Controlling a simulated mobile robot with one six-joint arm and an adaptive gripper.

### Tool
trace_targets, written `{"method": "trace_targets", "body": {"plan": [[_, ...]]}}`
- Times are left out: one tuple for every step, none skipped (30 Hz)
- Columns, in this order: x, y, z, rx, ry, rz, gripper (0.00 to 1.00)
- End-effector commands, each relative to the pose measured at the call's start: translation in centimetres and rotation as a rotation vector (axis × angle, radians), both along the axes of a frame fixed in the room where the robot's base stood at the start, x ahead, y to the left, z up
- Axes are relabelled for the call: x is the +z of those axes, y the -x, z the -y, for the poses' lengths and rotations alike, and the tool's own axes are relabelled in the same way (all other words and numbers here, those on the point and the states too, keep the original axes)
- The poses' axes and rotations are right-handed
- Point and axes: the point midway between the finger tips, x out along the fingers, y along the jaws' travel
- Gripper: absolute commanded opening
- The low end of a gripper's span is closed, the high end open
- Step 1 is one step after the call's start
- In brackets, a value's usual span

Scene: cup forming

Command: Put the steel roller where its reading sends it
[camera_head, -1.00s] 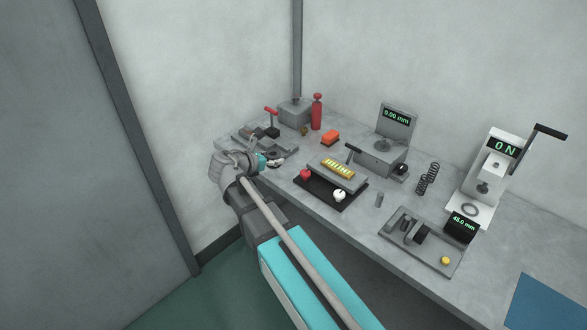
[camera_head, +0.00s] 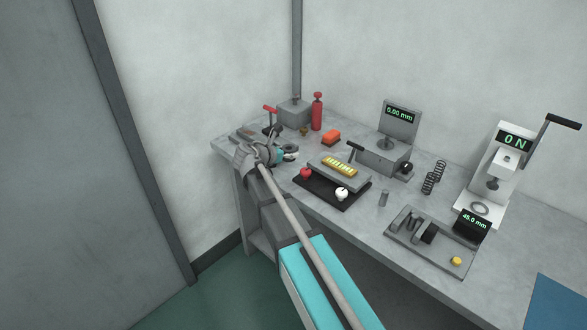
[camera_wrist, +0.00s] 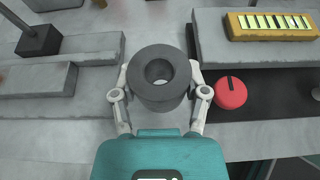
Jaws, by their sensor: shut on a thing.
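My gripper (camera_wrist: 161,100) is shut on a dark grey, thick-walled hollow cylinder (camera_wrist: 158,59), one finger on each side, its bore facing the wrist camera. In the head view my gripper (camera_head: 287,153) is at the far left part of the bench, left of the tray with the red and white knobs. A small plain grey cylinder (camera_head: 384,198) stands on the bench right of that tray. I cannot tell for certain which of the two is the steel roller. One display (camera_head: 400,115) reads 0.00 mm, another (camera_head: 471,226) 45.0 mm, and the press display (camera_head: 514,142) 0 N.
A blue sheet (camera_head: 555,303) lies front right.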

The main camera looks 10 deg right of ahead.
Motion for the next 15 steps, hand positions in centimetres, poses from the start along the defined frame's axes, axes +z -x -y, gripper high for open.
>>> {"method": "trace_targets", "body": {"plan": [[-0.9, -0.43, 0.19, 0.0, 0.0, 0.0, 0.01], [-1.12, -0.58, 0.29, 0.0, 0.0, 0.0, 0.01], [-1.34, -0.75, 0.41, 0.0, 0.0, 0.0, 0.01], [-1.48, -0.87, 0.5, 0.0, 0.001, -0.001, 0.01], [-1.59, -0.97, 0.57, 0.0, 0.001, -0.001, 0.01], [-1.7, -1.07, 0.66, 0.0, 0.001, -0.001, 0.01], [-1.75, -1.12, 0.7, 0.0, 0.001, -0.001, 0.01], [-1.78, -1.16, 0.74, 0.0, 0.001, -0.001, 0.01], [-1.8, -1.19, 0.77, 0.0, 0.001, -0.001, 0.01], [-1.8, -1.2, 0.78, 0.0, 0.001, -0.001, 0.01], [-1.78, -1.21, 0.78, 0.0, 0.001, -0.001, 0.01], [-1.76, -1.21, 0.78, 0.0, 0.001, -0.001, 0.01], [-1.73, -1.2, 0.77, 0.0, 0.001, -0.001, 0.01], [-1.73, -1.19, 0.77, 0.0, 0.001, -0.001, 0.01], [-1.71, -1.2, 0.76, 0.0, 0.001, -0.001, 0.01]]}}
